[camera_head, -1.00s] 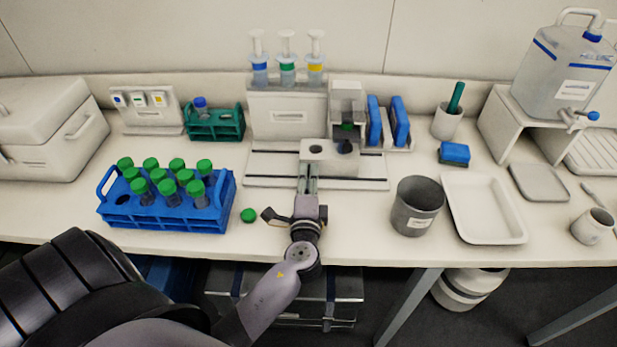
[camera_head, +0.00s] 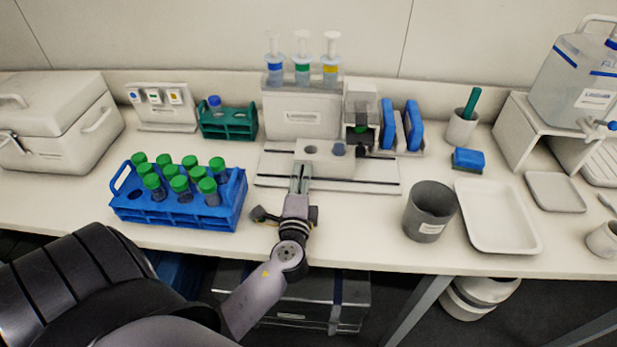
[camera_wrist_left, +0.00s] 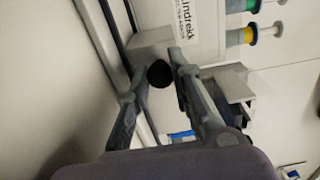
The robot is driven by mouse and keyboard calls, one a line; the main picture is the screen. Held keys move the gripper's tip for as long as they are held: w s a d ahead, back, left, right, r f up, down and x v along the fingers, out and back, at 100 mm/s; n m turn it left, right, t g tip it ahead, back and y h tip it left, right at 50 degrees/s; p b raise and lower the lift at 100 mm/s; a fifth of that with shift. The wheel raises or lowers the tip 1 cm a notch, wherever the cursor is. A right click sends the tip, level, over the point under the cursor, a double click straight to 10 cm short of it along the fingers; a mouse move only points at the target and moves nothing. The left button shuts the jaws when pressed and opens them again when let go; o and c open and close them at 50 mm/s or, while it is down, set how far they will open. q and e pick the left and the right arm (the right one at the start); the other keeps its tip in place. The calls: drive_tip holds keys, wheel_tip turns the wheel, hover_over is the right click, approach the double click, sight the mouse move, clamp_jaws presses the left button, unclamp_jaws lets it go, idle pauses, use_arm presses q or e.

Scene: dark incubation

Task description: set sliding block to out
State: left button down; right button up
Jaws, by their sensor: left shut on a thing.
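The fingers and hand hide much of the contact there. My right gripper is in no view.
A white labelled holder (camera_head: 300,112) with syringes stands behind the rail. A blue rack (camera_head: 180,213) of green-capped tubes stands to the left. A grey cup (camera_head: 428,212) and white tray (camera_head: 500,235) stand to the right. The plate's left end is clear.

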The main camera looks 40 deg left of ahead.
use_arm(q)
drive_tip(key=shift+f, duration=0.1)
drive_tip(key=c, duration=1.7)
unclamp_jaws()
drive_tip(key=shift+s+d, duration=0.1)
drive_tip(key=v, duration=1.2)
drive_tip(key=shift+o, duration=0.2)
